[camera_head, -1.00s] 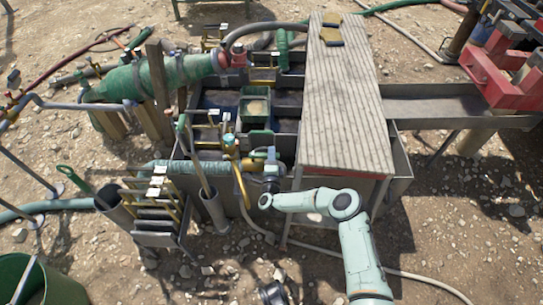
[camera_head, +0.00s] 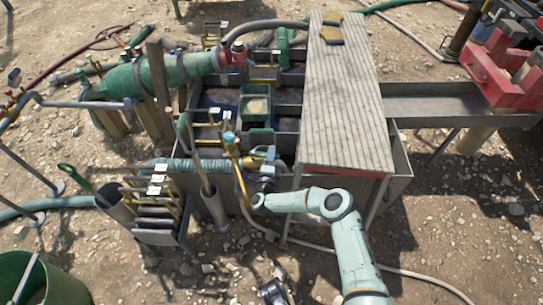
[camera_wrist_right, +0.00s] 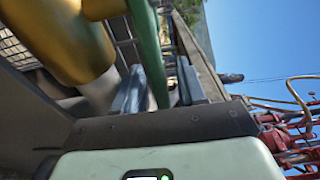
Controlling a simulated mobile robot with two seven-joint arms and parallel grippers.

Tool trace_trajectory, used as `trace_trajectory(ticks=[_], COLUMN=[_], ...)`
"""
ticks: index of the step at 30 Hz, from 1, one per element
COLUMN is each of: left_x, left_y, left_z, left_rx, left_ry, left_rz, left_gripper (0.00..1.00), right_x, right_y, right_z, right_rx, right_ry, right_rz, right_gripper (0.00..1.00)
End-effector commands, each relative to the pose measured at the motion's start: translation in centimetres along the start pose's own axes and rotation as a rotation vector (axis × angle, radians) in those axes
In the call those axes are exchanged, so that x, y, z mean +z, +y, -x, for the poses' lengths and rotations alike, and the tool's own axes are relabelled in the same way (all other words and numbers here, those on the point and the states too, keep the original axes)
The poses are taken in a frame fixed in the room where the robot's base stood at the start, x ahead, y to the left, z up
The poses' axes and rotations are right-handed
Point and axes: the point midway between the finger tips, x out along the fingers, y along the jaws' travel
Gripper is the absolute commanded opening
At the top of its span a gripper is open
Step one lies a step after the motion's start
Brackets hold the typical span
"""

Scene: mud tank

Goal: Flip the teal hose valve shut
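The brass valve pipe (camera_head: 235,160) stands at the near side of the tank, with a teal cap (camera_head: 229,138) on top. A teal hose (camera_head: 190,166) runs to it from the left. My right gripper (camera_head: 257,160) is just right of the pipe, pointing away from me. In the right wrist view its two blue-grey fingers (camera_wrist_right: 160,88) are apart. A green-teal bar (camera_wrist_right: 148,50) slants down between them, beside a large brass body (camera_wrist_right: 62,38). I cannot tell whether a finger touches the bar.
A corrugated board (camera_head: 345,95) covers the tank right of the gripper. A rack of metal plates (camera_head: 158,205) and upright tubes (camera_head: 215,208) stand to the left. A green bucket (camera_head: 45,280) is at the near left. Gravelly ground in front is mostly clear.

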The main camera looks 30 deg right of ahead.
Motion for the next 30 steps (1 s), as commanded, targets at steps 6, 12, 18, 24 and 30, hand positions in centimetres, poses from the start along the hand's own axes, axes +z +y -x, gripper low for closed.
trace_trajectory(ticks=[6,12,18,24,30], left_x=[-0.3,-1.8,0.5,2.0,2.5], left_y=[0.3,1.9,2.4,2.6,2.7], left_z=[0.3,2.2,3.8,4.7,5.0], left_rx=[0.005,0.032,0.036,0.038,0.038], left_ry=[0.010,0.058,-0.007,-0.052,-0.068], left_rz=[-0.002,-0.017,-0.024,-0.028,-0.029], left_gripper=[0.43,0.43,0.43,0.43,0.43], right_x=[0.0,0.1,0.1,0.1,0.0], right_y=[0.0,-0.2,-0.3,-0.1,0.0], right_z=[0.6,4.0,8.6,12.0,13.3], right_rx=[0.002,0.004,0.003,0.001,0.001], right_ry=[-0.002,-0.005,-0.005,-0.002,-0.001], right_rz=[0.000,0.000,-0.001,0.000,0.000], right_gripper=[0.40,0.40,0.40,0.40,0.40])
